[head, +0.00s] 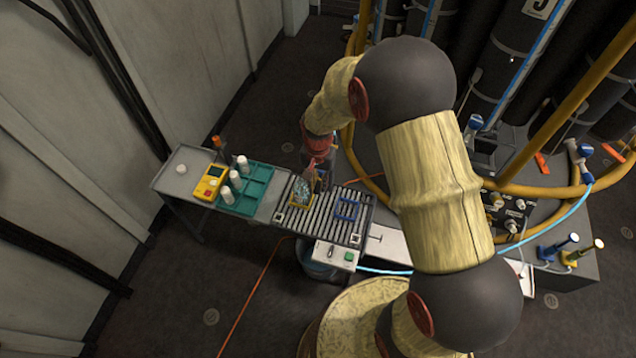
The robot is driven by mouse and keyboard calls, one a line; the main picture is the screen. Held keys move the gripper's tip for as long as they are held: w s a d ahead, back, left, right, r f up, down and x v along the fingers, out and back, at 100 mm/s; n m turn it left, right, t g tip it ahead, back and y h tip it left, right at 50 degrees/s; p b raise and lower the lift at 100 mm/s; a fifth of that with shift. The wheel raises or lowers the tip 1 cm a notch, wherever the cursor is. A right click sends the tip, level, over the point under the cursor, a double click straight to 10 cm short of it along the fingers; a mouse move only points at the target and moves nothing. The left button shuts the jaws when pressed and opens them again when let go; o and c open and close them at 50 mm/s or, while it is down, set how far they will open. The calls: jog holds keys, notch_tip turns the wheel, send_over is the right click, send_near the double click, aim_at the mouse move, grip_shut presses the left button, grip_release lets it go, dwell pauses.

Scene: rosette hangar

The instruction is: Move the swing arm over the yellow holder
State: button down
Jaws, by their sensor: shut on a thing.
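The yellow holder (292,203) is a small square frame on the slatted grey bench top in the head view. A pale, mottled grey piece (302,188) shows within its outline; I cannot tell whether it lies in the holder or hangs above it. My gripper (314,172) points down just behind the yellow holder. It is shut on what seems to be the swing arm (325,176), a dark part at the bench's back edge. The swing arm is small and partly hidden by my gripper, so its exact grip and reach are unclear.
A blue holder (347,209) lies right of the yellow one on the slatted top (322,224). A teal tray (257,190) with white cylinders and a yellow device (210,182) stand left. A control box (336,255) sits in front. Yellow hoses and dark cylinders crowd the right.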

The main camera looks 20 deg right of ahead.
jog(key=shift+a, duration=0.1)
jog(key=w+a+m, duration=0.6)
jog(key=w+m, duration=0.3)
jog(key=w, duration=0.3)
jog(key=shift+a+m, duration=0.3)
jog(key=shift+a, duration=0.05)
jog(key=c, duration=1.7)
grip_release()
notch_tip(320, 180, up, 12)
